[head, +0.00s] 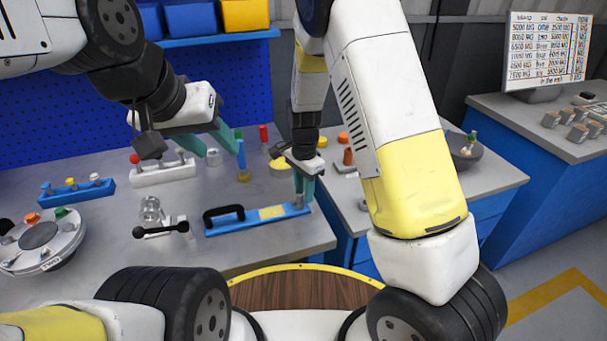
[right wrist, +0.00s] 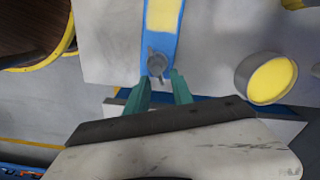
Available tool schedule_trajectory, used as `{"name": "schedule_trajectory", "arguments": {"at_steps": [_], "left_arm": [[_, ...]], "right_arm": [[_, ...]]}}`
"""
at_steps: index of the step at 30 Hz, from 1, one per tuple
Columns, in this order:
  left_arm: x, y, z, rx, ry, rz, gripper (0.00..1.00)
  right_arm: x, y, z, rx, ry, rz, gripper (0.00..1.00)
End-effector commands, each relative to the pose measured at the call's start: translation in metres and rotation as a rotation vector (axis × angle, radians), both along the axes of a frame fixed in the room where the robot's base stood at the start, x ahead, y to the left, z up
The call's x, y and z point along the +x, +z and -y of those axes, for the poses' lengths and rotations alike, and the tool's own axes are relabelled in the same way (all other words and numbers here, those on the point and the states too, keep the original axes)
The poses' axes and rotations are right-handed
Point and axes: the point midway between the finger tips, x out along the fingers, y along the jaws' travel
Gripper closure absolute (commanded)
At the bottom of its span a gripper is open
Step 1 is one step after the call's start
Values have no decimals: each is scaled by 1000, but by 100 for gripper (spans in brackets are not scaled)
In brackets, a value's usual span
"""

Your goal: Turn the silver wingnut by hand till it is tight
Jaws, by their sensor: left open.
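My right gripper (head: 304,196) points down at the right end of a blue bar (head: 282,212). In the right wrist view, its two green fingers (right wrist: 160,78) are apart. A small grey knob (right wrist: 157,64) on the end of the blue bar (right wrist: 160,40) shows just beyond and between the fingertips; I cannot tell whether they touch it, or whether it is the silver wingnut. My left gripper (head: 220,160) is open and empty above the back of the table. A round flanged shell (head: 38,237) with coloured knobs lies at the left; its small fittings are hard to make out.
The blue bar has a black handle (head: 223,213). Silver parts (head: 150,212) and a black-ended bar (head: 161,230) lie to its left. Racks (head: 163,174) and a yellow-topped cup (right wrist: 266,78) stand nearby. The table's front edge is largely clear.

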Motion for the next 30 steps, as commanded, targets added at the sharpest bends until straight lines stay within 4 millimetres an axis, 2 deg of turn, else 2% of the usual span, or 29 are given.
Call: {"name": "schedule_trajectory", "arguments": {"at_steps": [10, 21, 25, 30], "left_arm": [[0, 0, 0, 0, 0, 0, 57], [0, 0, 0, 0, 0, 0, 57], [0, 0, 0, 0, 0, 0, 57], [0, 0, 0, 0, 0, 0, 57]], "right_arm": [[0, 5, 0, 1, 0, 1, 72], [1, 64, -1, 2, 2, 4, 72], [0, 75, -1, 1, 0, 2, 72], [0, 78, 0, 0, 0, 0, 72]]}}
